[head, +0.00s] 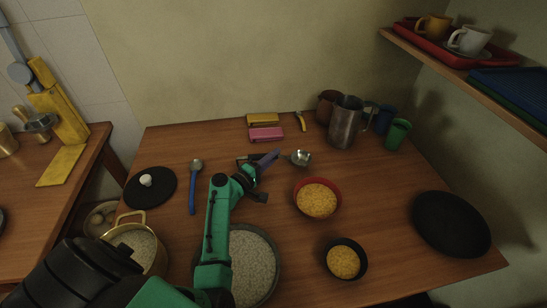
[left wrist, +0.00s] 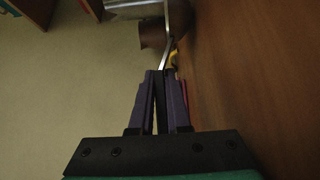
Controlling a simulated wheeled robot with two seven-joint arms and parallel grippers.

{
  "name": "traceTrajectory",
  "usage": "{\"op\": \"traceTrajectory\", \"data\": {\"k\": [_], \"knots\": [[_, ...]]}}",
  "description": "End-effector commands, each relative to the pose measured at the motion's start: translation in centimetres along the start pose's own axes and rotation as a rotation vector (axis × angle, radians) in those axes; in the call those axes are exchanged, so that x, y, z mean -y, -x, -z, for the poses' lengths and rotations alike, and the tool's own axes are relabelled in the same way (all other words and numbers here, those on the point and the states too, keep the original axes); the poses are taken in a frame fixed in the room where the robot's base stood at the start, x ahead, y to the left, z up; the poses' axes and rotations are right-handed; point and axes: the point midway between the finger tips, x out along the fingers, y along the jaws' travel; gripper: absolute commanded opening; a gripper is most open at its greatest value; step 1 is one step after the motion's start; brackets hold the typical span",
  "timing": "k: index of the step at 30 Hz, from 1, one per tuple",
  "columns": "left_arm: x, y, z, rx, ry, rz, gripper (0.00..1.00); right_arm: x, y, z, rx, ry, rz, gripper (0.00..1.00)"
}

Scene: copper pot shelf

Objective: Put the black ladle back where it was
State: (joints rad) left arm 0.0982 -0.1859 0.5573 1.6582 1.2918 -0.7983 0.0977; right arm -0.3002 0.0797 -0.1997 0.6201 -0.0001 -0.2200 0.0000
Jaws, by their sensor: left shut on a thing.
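The black ladle has a shiny metal bowl (head: 301,158) and a dark handle, lying roughly level over the middle of the table. My left gripper (head: 272,157) is shut on its handle, with purple fingers. In the left wrist view, the black handle (left wrist: 162,103) sits between my left fingers (left wrist: 161,78), and its metal neck (left wrist: 167,42) runs away from them. I cannot tell how far the ladle is above the tabletop. My right gripper is not in view.
A red bowl of yellow food (head: 317,200) is right of the gripper. A grain pan (head: 276,262) is under my arm. A blue-handled spoon (head: 192,195) and black lid (head: 150,187) lie left. Sponges (head: 266,134), a metal pitcher (head: 345,122) and a black plate (head: 450,224) stand around.

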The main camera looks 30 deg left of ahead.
Motion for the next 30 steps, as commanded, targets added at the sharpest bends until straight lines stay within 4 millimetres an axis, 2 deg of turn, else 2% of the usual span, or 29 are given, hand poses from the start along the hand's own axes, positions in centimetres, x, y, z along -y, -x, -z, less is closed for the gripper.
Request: {"op": "traceTrajectory", "data": {"k": [4,5,6,7,19,23,30], "knots": [[0.4,0.0,0.0,0.001,0.000,0.000,0.00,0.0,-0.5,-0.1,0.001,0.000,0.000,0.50],[0.3,0.0,0.0,0.001,0.001,0.000,0.22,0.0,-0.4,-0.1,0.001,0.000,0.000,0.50],[0.3,0.0,0.0,0.001,0.001,0.000,0.38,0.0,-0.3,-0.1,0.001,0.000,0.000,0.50],[0.3,0.0,0.0,0.001,0.001,0.000,0.45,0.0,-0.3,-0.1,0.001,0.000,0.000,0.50],[0.4,0.2,-0.1,0.000,0.002,0.001,0.45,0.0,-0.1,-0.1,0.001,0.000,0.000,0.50],[0.6,2.2,-0.1,0.000,0.001,0.002,0.45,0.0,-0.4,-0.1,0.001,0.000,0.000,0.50],[0.7,7.2,0.0,-0.001,0.000,0.004,0.45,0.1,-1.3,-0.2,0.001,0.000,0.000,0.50]]}}
